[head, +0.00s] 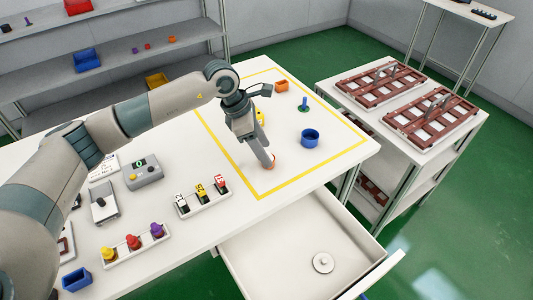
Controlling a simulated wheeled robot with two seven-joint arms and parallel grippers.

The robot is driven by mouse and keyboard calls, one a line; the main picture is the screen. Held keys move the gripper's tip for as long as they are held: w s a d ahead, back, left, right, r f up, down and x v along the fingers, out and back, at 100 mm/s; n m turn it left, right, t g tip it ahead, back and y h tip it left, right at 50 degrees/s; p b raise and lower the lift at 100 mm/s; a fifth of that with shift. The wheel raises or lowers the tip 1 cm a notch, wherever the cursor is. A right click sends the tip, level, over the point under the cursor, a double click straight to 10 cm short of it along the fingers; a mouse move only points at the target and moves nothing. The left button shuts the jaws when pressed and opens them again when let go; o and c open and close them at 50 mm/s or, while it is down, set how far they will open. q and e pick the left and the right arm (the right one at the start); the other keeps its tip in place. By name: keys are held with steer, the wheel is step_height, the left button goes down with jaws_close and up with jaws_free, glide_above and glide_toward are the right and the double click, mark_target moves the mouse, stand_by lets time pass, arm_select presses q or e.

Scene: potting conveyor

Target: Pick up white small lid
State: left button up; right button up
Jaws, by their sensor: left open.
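A small round white lid (323,263) with a knob in its middle lies in the open drawer (290,235) below the table's front edge. My left gripper (268,165) points down over the yellow-outlined area of the white table, up and to the left of the lid and well apart from it. Its fingertips are beside a small orange-red item (271,158), partly hidden by the fingers. I cannot tell whether they touch. My right gripper is not in view.
Racks of coloured pieces (136,246) line the table's front. The drawer is otherwise clear. A side table (405,140) holds brown frames.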

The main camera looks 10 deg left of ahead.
arm_select(q)
steer(key=shift+d+f, duration=0.1)
steer(key=shift+f, duration=0.25)
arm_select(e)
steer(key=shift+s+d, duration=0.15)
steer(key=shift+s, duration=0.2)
arm_select(q)
steer(key=c, duration=1.2)
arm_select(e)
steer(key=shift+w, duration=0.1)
arm_select(q)
steer(key=shift+r, duration=0.15)
